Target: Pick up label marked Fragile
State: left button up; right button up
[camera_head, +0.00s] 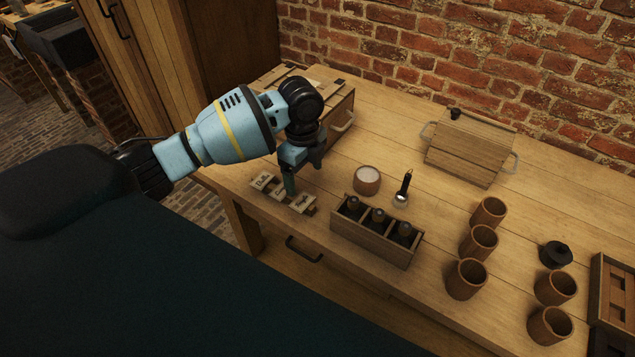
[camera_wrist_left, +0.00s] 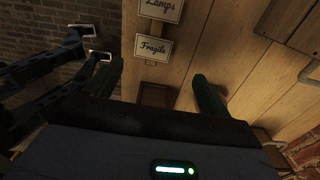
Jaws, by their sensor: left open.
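The label marked Fragile (camera_wrist_left: 153,49) is a small white card with a dark border. In the left wrist view it lies on the wooden table, just beyond and between my left gripper's two fingers. A second label, marked Lamps (camera_wrist_left: 160,10), is above it in that view. In the head view, a row of small label pieces (camera_head: 265,182) lies near the table's front left edge; their writing is too small to read. My left gripper (camera_head: 290,187) points down over this row. It also shows in the left wrist view (camera_wrist_left: 160,75), open, with nothing between its fingers.
A wooden box with three compartments (camera_head: 370,240) holding dark jars stands right of the labels. A lidded crate (camera_head: 470,148) stands at the back. Several brown cups (camera_head: 479,243) stand at right.

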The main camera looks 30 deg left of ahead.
aim_at(302, 202)
pick_arm(q)
jog(key=shift+s+a+f, duration=0.1)
jog(key=shift+s+a, duration=0.05)
jog(key=shift+s, duration=0.25)
jog(key=shift+f, duration=0.9)
jog(key=f, duration=0.4)
jog(key=shift+s+f, duration=0.1)
jog(key=shift+s, duration=0.2)
jog(key=shift+f, duration=0.25)
pick_arm(e)
jog(key=shift+s+a+f, duration=0.15)
jog(key=shift+s, duration=0.7)
